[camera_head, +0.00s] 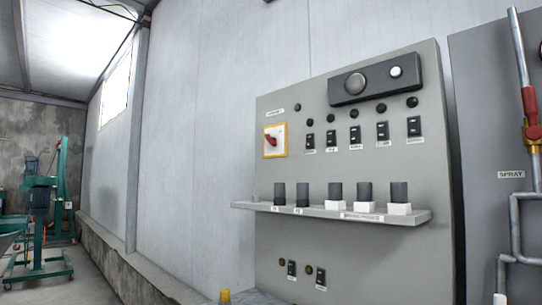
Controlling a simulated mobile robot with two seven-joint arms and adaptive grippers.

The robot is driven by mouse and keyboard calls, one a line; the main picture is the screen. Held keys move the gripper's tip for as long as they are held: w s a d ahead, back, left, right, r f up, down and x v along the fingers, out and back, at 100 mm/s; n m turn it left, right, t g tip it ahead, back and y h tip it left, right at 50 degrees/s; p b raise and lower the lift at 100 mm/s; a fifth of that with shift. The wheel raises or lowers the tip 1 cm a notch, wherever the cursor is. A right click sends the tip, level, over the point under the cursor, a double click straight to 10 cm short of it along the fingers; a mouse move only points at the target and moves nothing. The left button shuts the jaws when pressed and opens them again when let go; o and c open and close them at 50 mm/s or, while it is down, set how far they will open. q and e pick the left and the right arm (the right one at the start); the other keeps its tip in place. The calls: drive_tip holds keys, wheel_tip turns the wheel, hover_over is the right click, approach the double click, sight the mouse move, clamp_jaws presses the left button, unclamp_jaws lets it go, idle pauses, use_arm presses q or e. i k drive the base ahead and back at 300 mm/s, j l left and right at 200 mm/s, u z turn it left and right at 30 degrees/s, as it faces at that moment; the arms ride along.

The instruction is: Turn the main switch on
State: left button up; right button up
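A grey control panel (350,260) stands against the pale wall on the right side of the view. The likely main switch (271,141) is a red rotary knob on a white plate with a yellow border, at the panel's upper left. Its red handle looks tilted. A small label (276,113) sits above it, too small to read with certainty. Nothing covers the switch. Neither of my grippers shows in this view.
A shelf (400,217) with several dark cylinders juts out below the switch. Small black switches (355,135) and a dark box with a round knob (356,84) are to the right. Pipes with a red-handled valve (530,105) are far right. Green machinery (45,210) stands far left.

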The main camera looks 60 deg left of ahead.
sight(272, 141)
drive_tip(key=u, duration=1.8)
